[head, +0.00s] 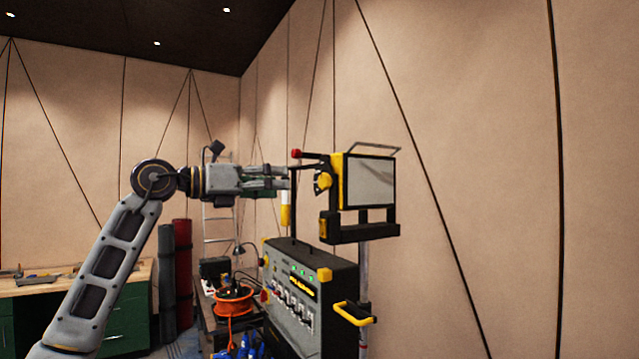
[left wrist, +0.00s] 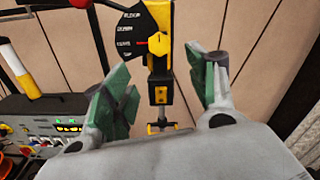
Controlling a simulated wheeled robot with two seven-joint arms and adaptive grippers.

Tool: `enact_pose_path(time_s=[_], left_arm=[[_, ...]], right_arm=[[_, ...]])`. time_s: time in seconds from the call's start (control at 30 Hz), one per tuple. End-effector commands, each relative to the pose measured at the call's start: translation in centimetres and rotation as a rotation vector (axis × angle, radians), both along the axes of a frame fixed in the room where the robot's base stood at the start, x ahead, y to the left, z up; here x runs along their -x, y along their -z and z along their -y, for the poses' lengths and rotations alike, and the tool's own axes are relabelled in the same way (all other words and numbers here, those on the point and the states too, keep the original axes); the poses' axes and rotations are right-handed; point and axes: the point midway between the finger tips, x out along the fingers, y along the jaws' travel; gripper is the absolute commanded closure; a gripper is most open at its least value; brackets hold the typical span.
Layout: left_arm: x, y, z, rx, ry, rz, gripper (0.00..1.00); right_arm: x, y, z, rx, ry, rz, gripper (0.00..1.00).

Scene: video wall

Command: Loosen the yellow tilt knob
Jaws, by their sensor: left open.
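The yellow tilt knob (head: 323,181) is on the left side of a work lamp (head: 371,181) on a stand. In the left wrist view the knob (left wrist: 160,43) sits beside a black scale plate (left wrist: 128,40) with white lettering and a small red mark. My left gripper (head: 284,178) is level with the knob and a short way to its left, apart from it. In the left wrist view its green-padded fingers (left wrist: 166,80) are spread wide with nothing between them, and the knob shows beyond them. My right gripper is not in view.
A control box (head: 292,292) with switches and yellow corners stands below the lamp. A yellow handle (head: 354,313) juts from the lamp's pole. A red-ended lever (head: 297,154) is close above my left fingers. An orange cable reel (head: 234,300) and a ladder (head: 218,228) are behind.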

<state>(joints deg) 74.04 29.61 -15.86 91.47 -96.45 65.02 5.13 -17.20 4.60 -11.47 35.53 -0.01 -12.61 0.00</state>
Motion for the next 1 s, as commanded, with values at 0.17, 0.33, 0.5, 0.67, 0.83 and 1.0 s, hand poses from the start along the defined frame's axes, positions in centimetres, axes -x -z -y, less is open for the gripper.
enact_pose_path(time_s=[0.17,0.33,0.5,0.67,0.83,1.0], left_arm=[[-1.1,-0.2,1.6,0.001,0.002,-0.003,0.42],[-2.3,-0.2,3.2,0.0,0.002,-0.002,0.42],[-3.4,-0.2,4.8,0.001,0.001,-0.002,0.42],[-4.5,-0.2,6.2,0.001,0.001,-0.003,0.42],[-5.6,-0.2,7.8,0.0,0.001,-0.003,0.42],[-6.5,-0.2,9.0,0.0,0.0,-0.002,0.42]], right_arm=[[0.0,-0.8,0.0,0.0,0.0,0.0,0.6],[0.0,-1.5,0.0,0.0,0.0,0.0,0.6],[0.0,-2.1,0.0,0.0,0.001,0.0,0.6],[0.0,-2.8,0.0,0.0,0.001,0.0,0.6],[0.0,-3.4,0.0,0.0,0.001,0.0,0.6],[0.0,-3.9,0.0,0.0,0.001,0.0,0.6]])
